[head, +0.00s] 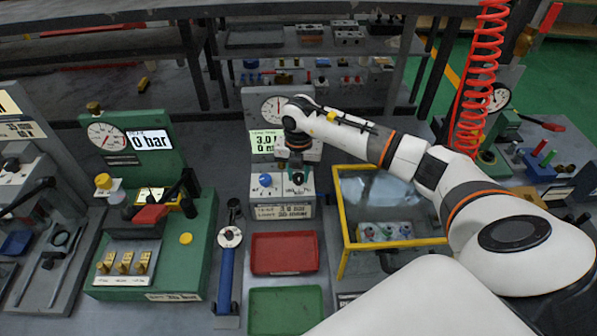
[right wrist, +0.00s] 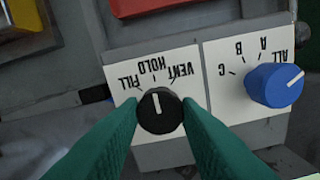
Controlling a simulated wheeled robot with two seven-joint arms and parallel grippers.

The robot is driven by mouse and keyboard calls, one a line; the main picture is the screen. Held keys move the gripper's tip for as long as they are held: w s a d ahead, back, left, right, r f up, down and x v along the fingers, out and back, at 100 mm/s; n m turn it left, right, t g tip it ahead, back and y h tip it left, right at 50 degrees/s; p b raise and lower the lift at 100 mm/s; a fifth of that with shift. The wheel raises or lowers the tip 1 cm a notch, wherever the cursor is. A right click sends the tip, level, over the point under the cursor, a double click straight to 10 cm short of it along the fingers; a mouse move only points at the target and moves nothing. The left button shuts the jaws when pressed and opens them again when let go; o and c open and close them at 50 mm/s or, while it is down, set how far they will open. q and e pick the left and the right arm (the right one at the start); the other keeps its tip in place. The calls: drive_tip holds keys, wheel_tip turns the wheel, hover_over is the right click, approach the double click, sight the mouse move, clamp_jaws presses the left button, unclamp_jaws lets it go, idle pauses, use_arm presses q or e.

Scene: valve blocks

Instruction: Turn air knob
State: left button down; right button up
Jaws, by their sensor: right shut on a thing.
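The black air knob (right wrist: 160,110) sits on a white plate marked FILL, HOLD and VENT in the right wrist view. Its white line points up, roughly toward HOLD. My right gripper (right wrist: 158,118) is shut on it, with a green finger on each side. In the head view my right gripper (head: 297,178) reaches down onto the grey valve block (head: 285,213) and mostly hides the knob. A blue knob (right wrist: 275,85) marked A, B, C and ALL is beside it, also seen in the head view (head: 265,180). My left gripper is not in view.
A gauge panel (head: 255,105) with a display reading about 3.0 stands behind the block. A red tray (head: 285,271) and a green tray (head: 284,291) lie in front. A yellow-framed box (head: 342,235) is at right. A green station (head: 188,265) showing 0 bar is at left.

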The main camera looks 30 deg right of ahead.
sight(298, 176)
drive_tip(key=o, duration=1)
drive_tip(key=shift+r, duration=0.65)
drive_tip(key=shift+r+b, duration=1.6)
drive_tip(key=shift+r, duration=3.85)
drive_tip(key=shift+f, duration=0.1)
